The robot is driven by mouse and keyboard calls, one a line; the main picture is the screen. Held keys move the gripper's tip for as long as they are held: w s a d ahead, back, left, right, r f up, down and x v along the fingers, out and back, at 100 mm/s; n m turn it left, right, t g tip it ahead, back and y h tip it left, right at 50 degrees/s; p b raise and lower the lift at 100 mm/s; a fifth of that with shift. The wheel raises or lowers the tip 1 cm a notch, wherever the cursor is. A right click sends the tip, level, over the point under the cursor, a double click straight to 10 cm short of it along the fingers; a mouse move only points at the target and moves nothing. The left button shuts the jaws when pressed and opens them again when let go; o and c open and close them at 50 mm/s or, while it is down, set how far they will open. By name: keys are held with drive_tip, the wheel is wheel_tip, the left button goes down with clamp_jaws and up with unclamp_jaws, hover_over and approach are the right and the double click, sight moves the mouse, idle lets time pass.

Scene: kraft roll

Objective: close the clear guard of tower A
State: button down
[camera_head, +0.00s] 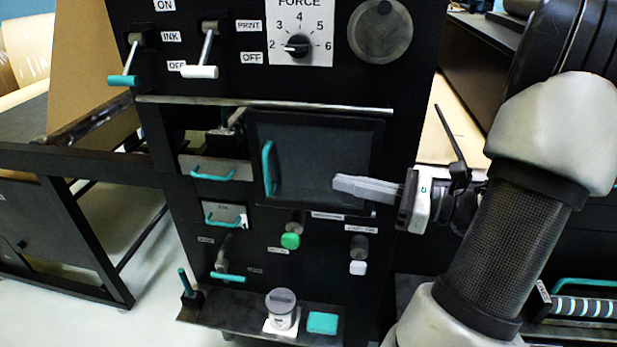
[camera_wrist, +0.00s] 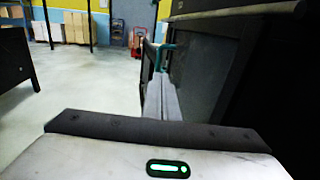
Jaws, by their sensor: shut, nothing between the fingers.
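The clear guard (camera_head: 325,150) is a dark-framed see-through panel on the black tower front, with a teal upright handle (camera_head: 268,168) at its left edge. Left of that edge, part of the space behind shows, so the guard seems to stand ajar; how far I cannot tell. My gripper (camera_head: 336,184) is shut and empty, in front of the guard's lower right part and pointing left. In the wrist view the fingers (camera_wrist: 161,86) run along the guard (camera_wrist: 198,75), which is on their right, with the handle (camera_wrist: 163,52) beyond the tips. Whether they touch the panel is unclear.
Above the guard are two levers (camera_head: 124,62) (camera_head: 205,55), a FORCE dial (camera_head: 298,46) and a round disc (camera_head: 380,30). Open floor lies left.

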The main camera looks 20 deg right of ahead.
sight(285, 170)
drive_tip(key=shift+b+x, duration=0.85)
drive_tip(key=shift+x, duration=5.85)
drive_tip(key=shift+a, duration=0.15)
